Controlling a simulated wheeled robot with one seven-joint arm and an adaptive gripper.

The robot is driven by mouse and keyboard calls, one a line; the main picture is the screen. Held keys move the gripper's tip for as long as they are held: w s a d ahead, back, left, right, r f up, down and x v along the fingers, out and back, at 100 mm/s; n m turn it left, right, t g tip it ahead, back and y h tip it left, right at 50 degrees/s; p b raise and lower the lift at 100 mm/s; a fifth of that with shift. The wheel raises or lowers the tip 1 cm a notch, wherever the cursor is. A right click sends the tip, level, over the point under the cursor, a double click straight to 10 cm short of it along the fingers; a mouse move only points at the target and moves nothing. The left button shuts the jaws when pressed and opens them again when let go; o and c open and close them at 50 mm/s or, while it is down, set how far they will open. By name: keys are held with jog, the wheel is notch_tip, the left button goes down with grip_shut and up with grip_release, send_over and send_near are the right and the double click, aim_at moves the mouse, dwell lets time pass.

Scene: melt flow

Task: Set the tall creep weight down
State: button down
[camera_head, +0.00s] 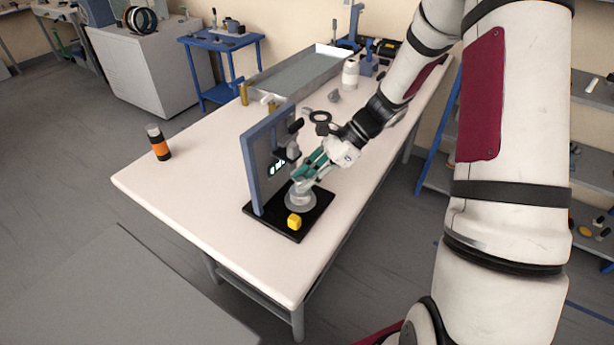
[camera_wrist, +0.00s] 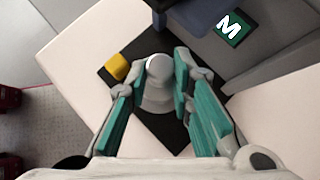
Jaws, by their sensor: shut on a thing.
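The tall creep weight (camera_head: 300,197) is a pale grey piece with a wide round base and a narrower top. It is at the black base plate (camera_head: 268,220) of the blue-framed upright stand (camera_head: 268,158); I cannot tell whether its underside touches the plate. My gripper (camera_head: 302,173) has teal fingers and is shut on the weight's upper part. In the wrist view the weight (camera_wrist: 157,88) sits between the fingertips of my gripper (camera_wrist: 163,70), with its round light top showing. The fingers hide part of its sides.
A yellow block (camera_head: 294,222) is on the plate's front corner, close to the weight. An orange-and-black bottle (camera_head: 160,144) stands at the table's left. A long grey tray (camera_head: 300,72) and a white container (camera_head: 350,72) are farther back. The white table's (camera_head: 170,186) front left is clear.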

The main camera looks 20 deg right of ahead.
jog(key=shift+f, duration=0.15)
dwell(0.3)
jog(key=c, duration=1.3)
grip_release()
jog(key=v, duration=1.2)
